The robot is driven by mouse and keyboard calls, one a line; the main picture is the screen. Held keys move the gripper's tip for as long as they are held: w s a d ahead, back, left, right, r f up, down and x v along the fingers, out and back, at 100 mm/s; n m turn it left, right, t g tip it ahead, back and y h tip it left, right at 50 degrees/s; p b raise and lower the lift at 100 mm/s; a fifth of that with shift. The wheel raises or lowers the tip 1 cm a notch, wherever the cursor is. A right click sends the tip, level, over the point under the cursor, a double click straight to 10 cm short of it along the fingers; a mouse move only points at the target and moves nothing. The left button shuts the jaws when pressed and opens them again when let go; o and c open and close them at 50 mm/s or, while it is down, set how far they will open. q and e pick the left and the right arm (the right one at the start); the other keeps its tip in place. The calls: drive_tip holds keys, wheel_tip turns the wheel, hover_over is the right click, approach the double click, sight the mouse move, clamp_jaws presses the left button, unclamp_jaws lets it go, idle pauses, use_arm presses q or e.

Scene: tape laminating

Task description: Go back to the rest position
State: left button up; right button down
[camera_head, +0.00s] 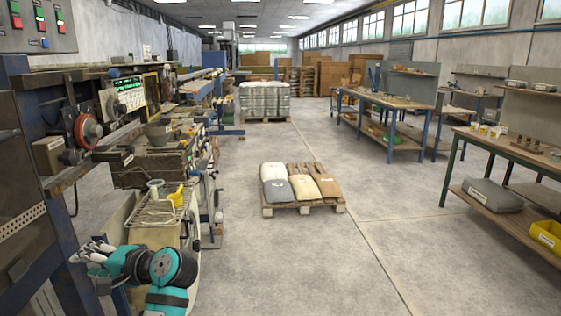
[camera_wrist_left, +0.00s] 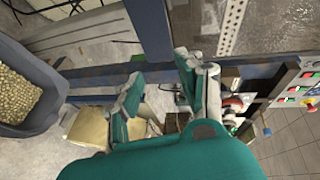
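My left gripper (camera_head: 92,253) is at the lower left in the head view, beside the machine's blue frame. In the left wrist view, the two fingers of this gripper (camera_wrist_left: 158,85) stand apart with nothing between them. My right gripper shows in neither view. The laminating machine (camera_head: 135,165) runs along the left side in the head view.
A yellow scoop (camera_head: 177,196) lies on a wire rack near my left arm. A pallet with sacks (camera_head: 304,207) stands on the floor in the middle. Workbenches (camera_head: 385,101) line the right. In the left wrist view, a dark bin (camera_wrist_left: 50,88) holds pellets.

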use_arm(q)
drive_tip(key=s+d+f+t+h, duration=0.1)
drive_tip(key=s+d+f+h, duration=0.2)
drive_tip(key=f, duration=0.4)
drive_tip(key=s+d+f+m+h, duration=0.1)
drive_tip(key=s+f+h, duration=0.1)
drive_tip(key=s+f, duration=0.45)
drive_tip(key=s+d+f+t+h, duration=0.1)
drive_tip(key=s+d+f+h, duration=0.2)
drive_tip(key=f, duration=0.6)
drive_tip(key=s+d+f+g+h, duration=0.1)
drive_tip(key=s+d+f+h, duration=0.25)
drive_tip(key=s+d, duration=0.4)
drive_tip(key=s+d+f+g+h, duration=0.15)
drive_tip(key=s+d+h, duration=0.25)
drive_tip(key=s, duration=0.6)
wheel_tip(320, 180, down, 25)
drive_tip(key=s+a+f+g, duration=0.2)
drive_tip(key=s+f, duration=1.5)
drive_tip(key=s, duration=0.1)
drive_tip(key=shift+a+f, duration=0.2)
drive_tip(key=shift+a, duration=0.15)
